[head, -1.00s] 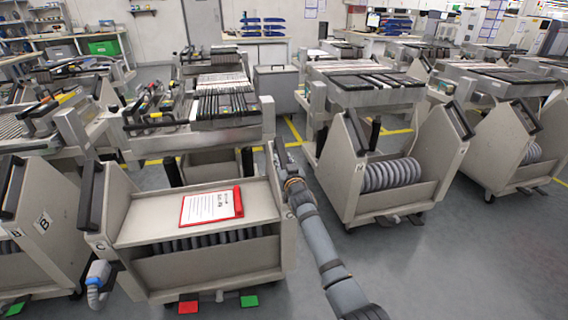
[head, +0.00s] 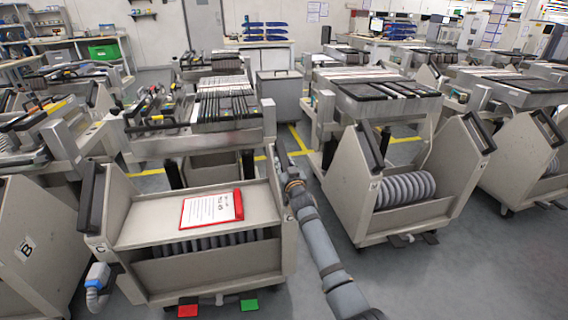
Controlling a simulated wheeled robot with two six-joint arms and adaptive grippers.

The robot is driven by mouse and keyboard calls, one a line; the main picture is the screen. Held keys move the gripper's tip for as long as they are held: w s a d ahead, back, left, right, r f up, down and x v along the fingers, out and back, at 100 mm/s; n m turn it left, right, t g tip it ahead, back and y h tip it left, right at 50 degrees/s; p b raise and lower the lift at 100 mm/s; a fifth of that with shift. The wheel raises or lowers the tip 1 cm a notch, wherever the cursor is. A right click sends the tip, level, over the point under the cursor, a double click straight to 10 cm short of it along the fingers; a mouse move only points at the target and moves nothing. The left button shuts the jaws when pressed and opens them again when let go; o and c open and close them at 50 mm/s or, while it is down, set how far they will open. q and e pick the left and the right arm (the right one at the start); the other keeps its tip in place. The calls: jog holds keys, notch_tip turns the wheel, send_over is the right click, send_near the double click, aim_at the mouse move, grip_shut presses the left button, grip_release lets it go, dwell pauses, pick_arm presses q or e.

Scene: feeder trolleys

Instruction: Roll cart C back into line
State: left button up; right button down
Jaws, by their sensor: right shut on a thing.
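Cart C (head: 150,215) is a beige trolley in the middle left of the head view, with a C label on its left front edge. A bank of dark feeders (head: 228,105) sits on its top at the back. My right gripper (head: 284,175) is at the cart's right side, shut on its dark right handle; the arm partly hides the fingers. The cart's left dark handle (head: 91,198) has no gripper on it. My left gripper is out of view.
A red clipboard (head: 212,208) lies on the cart's sloping shelf. A red pedal (head: 188,311) and a green pedal (head: 249,304) show below. Cart B (head: 30,265) stands close at left, another cart (head: 348,200) at right. Yellow floor lines (head: 297,138) show between.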

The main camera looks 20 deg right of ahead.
jog(key=shift+s+f, duration=0.1)
jog(key=shift+f, duration=0.2)
jog(key=c, duration=1)
grip_release()
jog(key=shift+r, duration=0.15)
jog(key=s+a, duration=0.1)
jog(key=s, duration=1.1)
jog(key=shift+w, duration=0.1)
